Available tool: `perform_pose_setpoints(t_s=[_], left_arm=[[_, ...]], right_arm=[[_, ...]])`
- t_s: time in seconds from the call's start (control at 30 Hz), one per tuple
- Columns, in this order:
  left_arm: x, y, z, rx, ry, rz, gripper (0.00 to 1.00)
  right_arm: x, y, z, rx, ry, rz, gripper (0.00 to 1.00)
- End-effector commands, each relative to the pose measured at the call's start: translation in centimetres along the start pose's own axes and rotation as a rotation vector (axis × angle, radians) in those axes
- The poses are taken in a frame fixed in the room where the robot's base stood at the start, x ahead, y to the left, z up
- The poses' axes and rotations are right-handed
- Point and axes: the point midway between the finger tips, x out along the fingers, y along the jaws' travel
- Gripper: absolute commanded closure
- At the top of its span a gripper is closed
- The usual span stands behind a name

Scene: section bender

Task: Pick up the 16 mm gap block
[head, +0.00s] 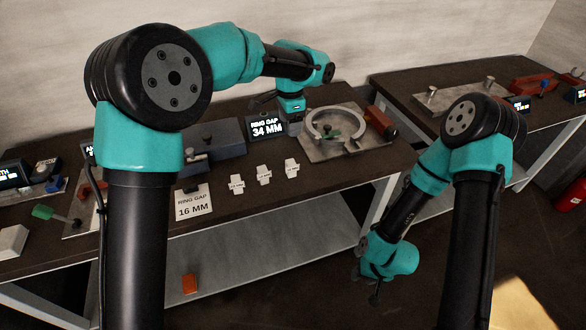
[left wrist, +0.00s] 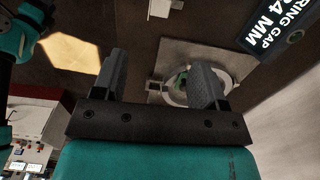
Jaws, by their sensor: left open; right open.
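Three small white gap blocks stand in a row on the dark bench in the head view: a left one (head: 236,184), a middle one (head: 263,175) and a right one (head: 291,168). Their labels are too small to read, so I cannot tell which is 16 mm. My left gripper is above the bench behind the blocks, near the ring plate; the left wrist view shows its jaws (left wrist: 161,78) open and empty. A white piece (left wrist: 160,8) shows at that view's top edge. My right gripper (head: 374,292) hangs low in front of the bench, open, away from the blocks.
A card (head: 193,204) reads "RING GAP 16 MM"; a display (head: 266,127) reads "RING GAP 34 MM". A split ring (head: 316,121) lies on a metal plate (head: 318,151) at right. A grey-blue block (head: 222,137) stands behind the card. Bench space around the blocks is clear.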

Motion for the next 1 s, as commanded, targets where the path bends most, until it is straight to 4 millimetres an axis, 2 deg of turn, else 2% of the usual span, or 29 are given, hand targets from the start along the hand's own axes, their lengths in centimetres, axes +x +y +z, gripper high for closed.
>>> perform_pose_setpoints(t_s=[0.17,0.7,0.83,1.0], left_arm=[[1.9,0.0,0.0,0.001,-0.002,0.002,0.34],[10.9,0.1,0.0,0.000,-0.002,0.004,0.34],[11.9,0.0,0.0,0.000,0.000,0.001,0.34],[12.1,0.0,0.0,0.000,0.001,0.001,0.34]], right_arm=[[0.0,0.0,0.0,0.000,0.000,0.000,0.57],[0.0,0.0,0.0,0.001,0.000,0.000,0.57],[0.0,0.0,0.0,0.000,0.000,0.000,0.57],[0.0,0.0,0.0,0.000,0.000,0.000,0.57]])
